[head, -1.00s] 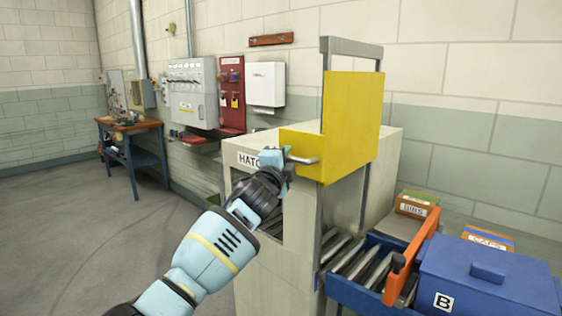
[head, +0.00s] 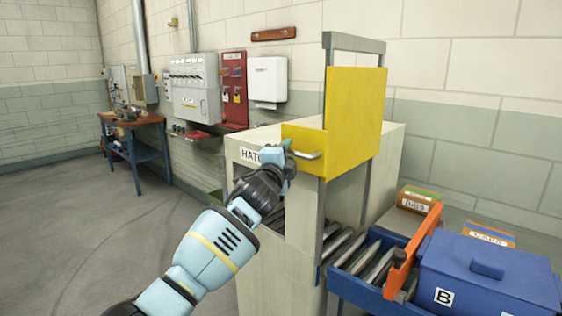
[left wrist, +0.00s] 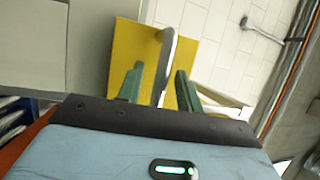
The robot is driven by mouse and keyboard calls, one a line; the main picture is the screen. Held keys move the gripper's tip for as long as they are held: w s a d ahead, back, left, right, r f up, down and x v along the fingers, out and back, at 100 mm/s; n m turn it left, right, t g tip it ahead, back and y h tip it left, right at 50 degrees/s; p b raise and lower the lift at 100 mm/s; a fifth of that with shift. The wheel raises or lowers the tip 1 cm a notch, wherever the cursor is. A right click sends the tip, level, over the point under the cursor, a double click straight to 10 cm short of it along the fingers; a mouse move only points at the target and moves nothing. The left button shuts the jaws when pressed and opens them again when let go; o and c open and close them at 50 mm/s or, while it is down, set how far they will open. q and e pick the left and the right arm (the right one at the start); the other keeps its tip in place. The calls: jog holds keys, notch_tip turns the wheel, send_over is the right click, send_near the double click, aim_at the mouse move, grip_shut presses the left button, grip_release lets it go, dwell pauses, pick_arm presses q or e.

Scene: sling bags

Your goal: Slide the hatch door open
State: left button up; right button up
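The yellow hatch door (head: 355,120) stands raised in its grey upright frame (head: 328,60), with an opening below it onto rollers. Its grey bar handle (head: 308,155) is on the front face. My left gripper (head: 287,152) is at the handle's left end. In the left wrist view, the green fingers of my left gripper (left wrist: 158,88) are apart, and the handle (left wrist: 168,60) lies in line with the gap between them, closer to the right finger. Whether they touch it I cannot tell. My right gripper is not in view.
The pale hatch cabinet (head: 265,225) stands below the door. A roller tray (head: 365,255) with an orange flap (head: 412,258) extends to the right, beside a blue bin (head: 490,265) marked B. Small boxes (head: 418,200) stand behind. Floor on the left is clear.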

pick_arm(q)
jog(key=p+v, duration=0.1)
jog(key=v, duration=0.6)
jog(key=shift+p, duration=0.35)
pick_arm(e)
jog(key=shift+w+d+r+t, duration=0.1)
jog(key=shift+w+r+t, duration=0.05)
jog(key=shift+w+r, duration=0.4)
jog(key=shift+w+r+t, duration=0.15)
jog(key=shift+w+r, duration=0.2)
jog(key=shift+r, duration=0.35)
pick_arm(q)
jog(key=shift+s+r, duration=0.1)
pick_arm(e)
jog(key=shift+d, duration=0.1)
